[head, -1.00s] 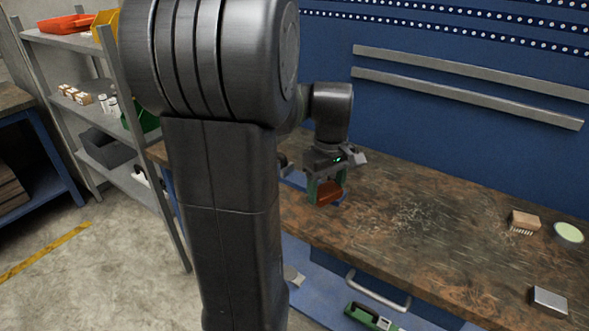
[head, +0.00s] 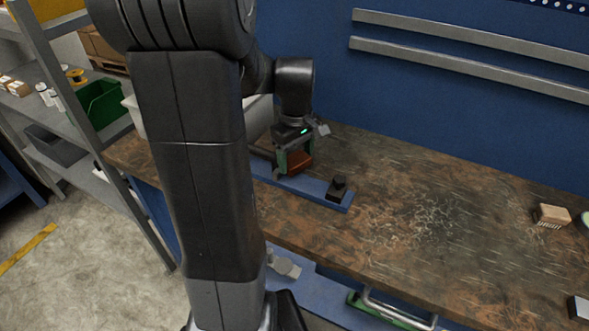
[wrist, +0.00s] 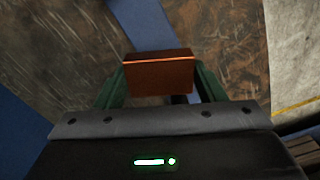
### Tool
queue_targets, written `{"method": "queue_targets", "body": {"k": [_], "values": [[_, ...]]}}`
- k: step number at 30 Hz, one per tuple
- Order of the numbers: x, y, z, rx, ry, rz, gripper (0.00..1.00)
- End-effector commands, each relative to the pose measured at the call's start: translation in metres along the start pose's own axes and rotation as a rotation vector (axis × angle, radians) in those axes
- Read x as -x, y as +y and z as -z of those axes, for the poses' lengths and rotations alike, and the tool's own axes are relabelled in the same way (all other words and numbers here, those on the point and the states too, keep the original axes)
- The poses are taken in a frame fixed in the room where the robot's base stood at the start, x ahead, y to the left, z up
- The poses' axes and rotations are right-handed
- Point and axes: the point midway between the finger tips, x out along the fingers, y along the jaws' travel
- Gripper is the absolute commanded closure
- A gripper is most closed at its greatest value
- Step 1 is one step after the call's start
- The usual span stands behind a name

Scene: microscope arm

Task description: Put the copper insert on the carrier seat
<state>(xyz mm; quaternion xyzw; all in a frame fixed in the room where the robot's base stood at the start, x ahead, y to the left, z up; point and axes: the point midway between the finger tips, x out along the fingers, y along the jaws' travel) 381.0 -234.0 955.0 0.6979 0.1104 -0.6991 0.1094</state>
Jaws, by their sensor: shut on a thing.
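My gripper (head: 294,163) is shut on the copper insert (head: 300,160), a reddish-brown block. The insert hangs above the left part of the blue carrier bar (head: 318,188) on the bench. In the wrist view, the copper insert (wrist: 159,74) sits between the green fingers of my gripper (wrist: 160,84). The blue carrier (wrist: 143,25) runs beyond and below it there. A black block with a knob (head: 338,187) stands at the carrier's right end. The seat itself is hidden behind my gripper and the insert, and I cannot tell whether the insert touches the carrier.
The wooden bench (head: 390,220) is mostly clear to the right of the carrier. A wooden brush (head: 551,215) lies at the far right. A blue wall with metal rails (head: 460,60) stands behind. A shelf with a green bin (head: 99,103) is at the left.

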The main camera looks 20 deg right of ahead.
Motion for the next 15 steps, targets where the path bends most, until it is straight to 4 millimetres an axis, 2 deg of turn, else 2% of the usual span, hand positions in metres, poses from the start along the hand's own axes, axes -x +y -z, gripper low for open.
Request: {"method": "queue_targets", "body": {"k": [5,10,15], "values": [[-0.015,0.001,0.001,0.0,0.001,-0.001,0.79],[-0.038,0.001,0.001,0.0,0.0,0.0,0.79],[-0.046,0.001,0.001,0.0,0.002,-0.003,0.79]]}}
